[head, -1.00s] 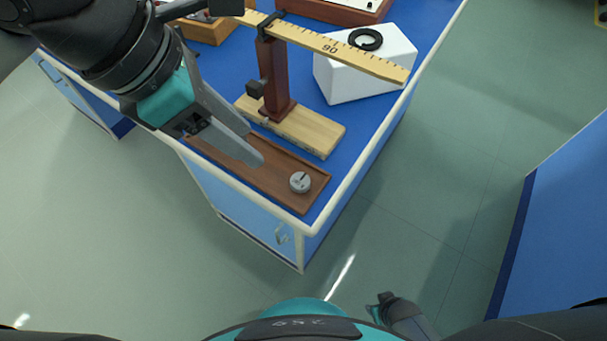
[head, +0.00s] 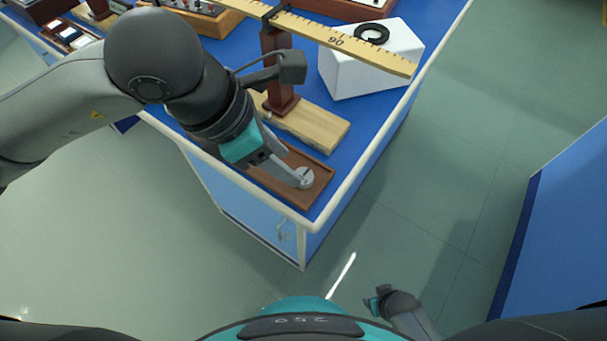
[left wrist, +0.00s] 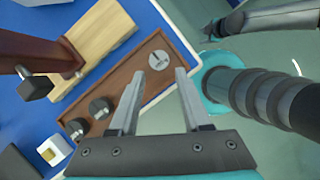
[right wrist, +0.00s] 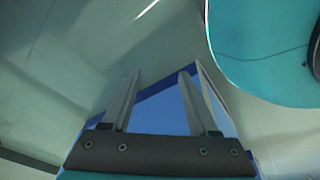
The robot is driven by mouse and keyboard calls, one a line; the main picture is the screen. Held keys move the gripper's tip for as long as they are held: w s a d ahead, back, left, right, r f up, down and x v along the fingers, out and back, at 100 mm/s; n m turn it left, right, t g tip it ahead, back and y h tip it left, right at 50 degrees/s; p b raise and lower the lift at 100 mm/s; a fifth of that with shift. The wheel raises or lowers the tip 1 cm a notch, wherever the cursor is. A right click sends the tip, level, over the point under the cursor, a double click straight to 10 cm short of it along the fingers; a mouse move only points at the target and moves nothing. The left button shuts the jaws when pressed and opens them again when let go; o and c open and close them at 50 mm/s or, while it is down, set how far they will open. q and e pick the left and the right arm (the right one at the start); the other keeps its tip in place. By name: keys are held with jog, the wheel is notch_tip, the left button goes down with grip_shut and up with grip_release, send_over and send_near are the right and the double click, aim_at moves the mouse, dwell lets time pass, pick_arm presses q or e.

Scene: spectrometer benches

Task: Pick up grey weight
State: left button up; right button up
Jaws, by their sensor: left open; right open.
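The grey weight (head: 306,174) is a small round disc with a slot, lying near the front end of the brown wooden tray (head: 318,192). In the left wrist view the weight (left wrist: 159,60) lies just beyond the fingertips and between their lines. My left gripper (head: 297,180) is open, and in the head view a finger overlaps the weight's edge. I cannot tell whether it touches. The left fingers show open and empty in the left wrist view (left wrist: 159,73). My right gripper (head: 374,303) is low, away from the bench. It is open and empty in the right wrist view (right wrist: 157,76).
A wooden stand (head: 318,131) with a yellow ruler beam (head: 350,47) stands beside the tray. Two darker knob-like weights (left wrist: 101,108) (left wrist: 76,128) sit farther along the tray. A white block (head: 360,75) bears a black ring (head: 372,34). Open floor lies right of the bench.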

aim_at(302, 176)
pick_arm(q)
jog(key=b+x, duration=0.1)
jog(key=x, duration=0.2)
jog(key=shift+w+d+f, duration=0.15)
jog(key=shift+f, duration=0.2)
jog(key=shift+w+d+f, duration=0.1)
jog(key=shift+d+f, duration=0.2)
jog(key=shift+f, duration=0.35)
pick_arm(e)
jog(key=shift+w+a+r, duration=0.9)
jog(key=shift+w+r, duration=0.15)
pick_arm(q)
grip_shut()
